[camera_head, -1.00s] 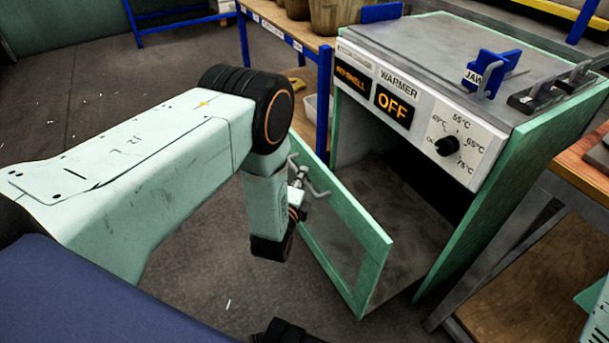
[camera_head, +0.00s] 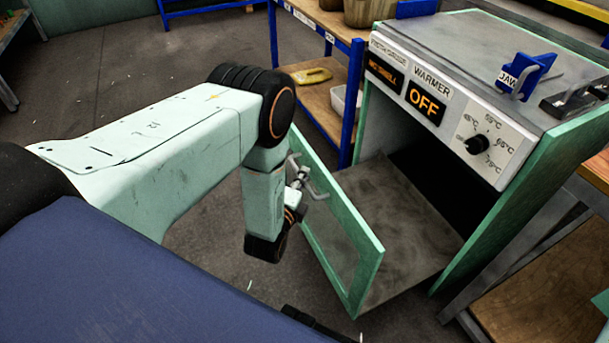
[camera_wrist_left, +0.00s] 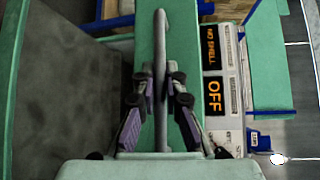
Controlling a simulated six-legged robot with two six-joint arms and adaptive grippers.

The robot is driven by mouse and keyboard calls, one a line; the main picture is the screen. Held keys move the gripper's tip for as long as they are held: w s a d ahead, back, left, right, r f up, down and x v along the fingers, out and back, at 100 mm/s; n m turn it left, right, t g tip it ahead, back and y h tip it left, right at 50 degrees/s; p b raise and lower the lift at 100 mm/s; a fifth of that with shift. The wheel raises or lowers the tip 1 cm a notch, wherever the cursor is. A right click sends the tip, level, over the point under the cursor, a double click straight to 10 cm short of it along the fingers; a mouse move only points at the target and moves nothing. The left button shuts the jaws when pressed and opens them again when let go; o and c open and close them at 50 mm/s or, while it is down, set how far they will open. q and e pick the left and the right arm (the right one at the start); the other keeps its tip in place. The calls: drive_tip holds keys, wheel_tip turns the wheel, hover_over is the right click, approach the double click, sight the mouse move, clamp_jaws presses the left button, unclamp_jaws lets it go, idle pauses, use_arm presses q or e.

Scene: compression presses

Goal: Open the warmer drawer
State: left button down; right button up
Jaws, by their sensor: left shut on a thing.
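The warmer (camera_head: 455,95) is a green cabinet with a white control panel, a dial and a display reading OFF. Its green-framed door (camera_head: 345,235), the front of the warmer, stands swung open at an angle, and the grey inside floor shows. My left gripper (camera_head: 300,185) is at the metal handle on the door's outer face. In the left wrist view the two fingers (camera_wrist_left: 160,95) are shut on the handle (camera_wrist_left: 161,45), one on each side of the bar. My right gripper is not clearly visible.
A blue-framed shelf (camera_head: 335,100) with pots stands behind the warmer's left side. A metal-legged table (camera_head: 560,240) stands close on the right. A blue JAW-labelled piece (camera_head: 523,76) sits on the warmer's top. The floor left of the door is open.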

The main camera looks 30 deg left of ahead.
idle(0.3)
use_arm(q)
drive_tip(key=c, duration=1.4)
unclamp_jaws()
drive_tip(key=s+d+r, duration=0.1)
drive_tip(key=s, duration=1)
drive_tip(key=shift+s+d+r, duration=0.3)
drive_tip(key=shift+s+r, duration=0.05)
drive_tip(key=shift+s, duration=0.05)
